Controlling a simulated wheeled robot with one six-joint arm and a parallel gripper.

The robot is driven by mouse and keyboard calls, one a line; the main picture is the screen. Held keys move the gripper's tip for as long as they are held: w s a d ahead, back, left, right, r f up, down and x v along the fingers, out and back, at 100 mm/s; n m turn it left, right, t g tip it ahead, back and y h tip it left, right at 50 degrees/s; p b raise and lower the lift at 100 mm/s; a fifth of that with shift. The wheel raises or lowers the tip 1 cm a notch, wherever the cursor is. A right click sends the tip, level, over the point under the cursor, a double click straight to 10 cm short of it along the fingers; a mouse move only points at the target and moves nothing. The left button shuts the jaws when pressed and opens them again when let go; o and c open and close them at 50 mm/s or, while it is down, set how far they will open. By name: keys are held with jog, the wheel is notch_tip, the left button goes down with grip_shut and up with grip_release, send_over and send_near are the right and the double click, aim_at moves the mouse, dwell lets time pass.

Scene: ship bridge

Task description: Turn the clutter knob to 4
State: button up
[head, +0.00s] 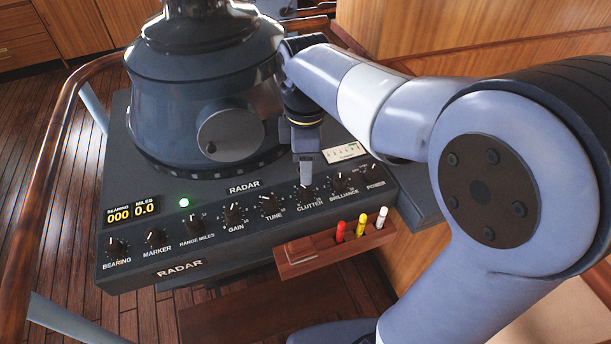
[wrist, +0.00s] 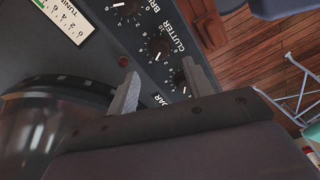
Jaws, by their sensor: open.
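The radar console panel (head: 240,250) carries a row of black knobs on its sloped front. The clutter knob (head: 305,192) is right of the tune knob and left of the brilliance knob. In the wrist view the clutter knob (wrist: 160,46) shows a white pointer mark aimed towards the lower left; the number it points to is too small to read. My gripper (head: 305,180) is over the clutter knob and partly hides it. In the wrist view its two fingers (wrist: 162,72) are apart, with the clutter knob just beyond their tips. I cannot tell whether they touch the panel.
The tune knob (head: 270,214) and brilliance knob (head: 339,184) sit close on either side. The radar hood (head: 200,90) rises behind the panel. A wooden pen tray (head: 320,258) with red, yellow and white markers projects below the panel. A wooden rail (head: 50,190) curves at the left.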

aim_at(306, 188)
jog(key=shift+r, duration=1.7)
jog(key=shift+f, duration=0.1)
notch_tip(306, 188, down, 11)
jog(key=shift+r, duration=0.1)
jog(key=shift+m, duration=0.3)
jog(key=shift+r, duration=0.2)
